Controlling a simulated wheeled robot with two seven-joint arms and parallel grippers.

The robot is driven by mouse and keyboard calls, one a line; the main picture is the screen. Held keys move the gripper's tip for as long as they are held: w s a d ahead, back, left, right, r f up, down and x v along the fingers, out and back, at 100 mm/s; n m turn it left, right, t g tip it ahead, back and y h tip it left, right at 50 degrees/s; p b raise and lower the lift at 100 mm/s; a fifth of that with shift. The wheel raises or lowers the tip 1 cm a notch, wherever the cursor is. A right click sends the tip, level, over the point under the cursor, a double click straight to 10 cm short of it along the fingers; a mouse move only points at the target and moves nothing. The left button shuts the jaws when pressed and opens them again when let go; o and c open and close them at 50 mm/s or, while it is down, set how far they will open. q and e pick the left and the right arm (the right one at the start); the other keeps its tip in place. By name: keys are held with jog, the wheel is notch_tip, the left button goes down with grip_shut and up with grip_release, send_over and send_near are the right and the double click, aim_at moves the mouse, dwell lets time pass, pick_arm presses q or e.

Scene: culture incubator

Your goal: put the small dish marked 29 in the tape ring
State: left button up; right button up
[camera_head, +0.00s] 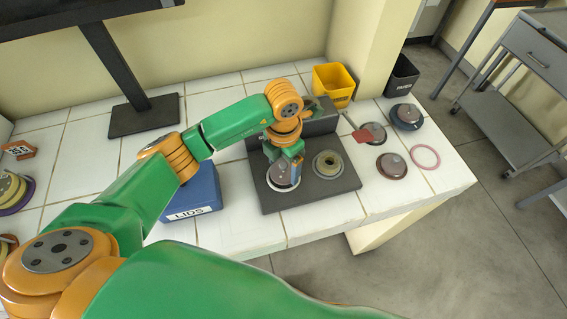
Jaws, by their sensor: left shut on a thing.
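My left gripper (291,160) points down over the dark grey stand (310,197). It is shut on a small grey dish (280,178) at the stand's left side. A white rim shows around the dish's lower edge; I cannot tell whether the dish touches the stand. The gripper hides part of the dish, and no number can be read on it. A pink ring (425,156), which looks like the tape ring, lies flat and empty near the bench's right edge. My right gripper is not in view.
A round yellowish-grey piece (327,164) sits on the stand's right side. A reddish-brown dish (391,166), a grey dish (373,133) beside a red tag and a blue-based dish (406,116) stand near the ring. A blue LIDS box (194,195) is left; a yellow bin (333,84) is behind.

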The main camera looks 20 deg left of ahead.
pick_arm(q)
jog(key=shift+d+f, duration=0.1)
jog(key=shift+f, duration=0.75)
jog(key=o, duration=1.2)
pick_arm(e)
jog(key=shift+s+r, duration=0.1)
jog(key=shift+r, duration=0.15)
pick_arm(q)
jog(key=shift+r, duration=0.2)
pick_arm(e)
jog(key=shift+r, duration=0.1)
pick_arm(q)
jog(key=shift+w+r, duration=0.1)
jog(key=shift+r, duration=0.1)
notch_tip(320, 180, up, 6)
jog(key=shift+f+b, duration=0.15)
jog(key=shift+b, duration=0.9)
notch_tip(320, 180, up, 6)
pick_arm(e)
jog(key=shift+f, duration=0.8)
